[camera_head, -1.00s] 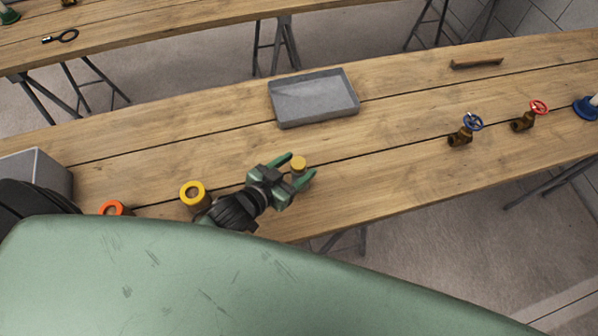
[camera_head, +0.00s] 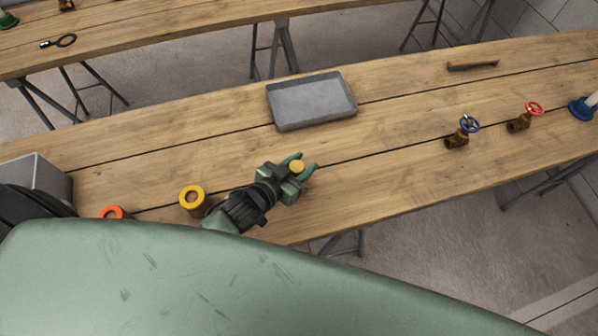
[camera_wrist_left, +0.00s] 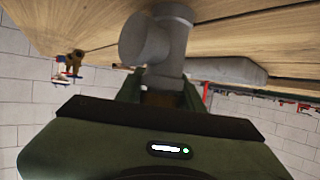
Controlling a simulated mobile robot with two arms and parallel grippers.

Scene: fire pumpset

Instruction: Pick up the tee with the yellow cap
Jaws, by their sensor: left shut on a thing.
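The tee's yellow cap (camera_head: 297,167) shows between the fingers of my left gripper (camera_head: 303,163), near the front edge of the middle table. The fingers are shut on the tee. In the left wrist view the grey tee (camera_wrist_left: 160,35) fills the space beyond the gripper, with a round side branch. The part between the fingers is dark and mostly hidden. I cannot tell whether the tee still touches the table. My right gripper is not in view.
A grey tray (camera_head: 312,101) lies behind the gripper. A yellow ring-topped piece (camera_head: 192,197) and an orange one (camera_head: 112,213) stand to the left. A blue-wheeled valve (camera_head: 462,133) and a red-wheeled valve (camera_head: 525,117) are at the right. The tabletop between is clear.

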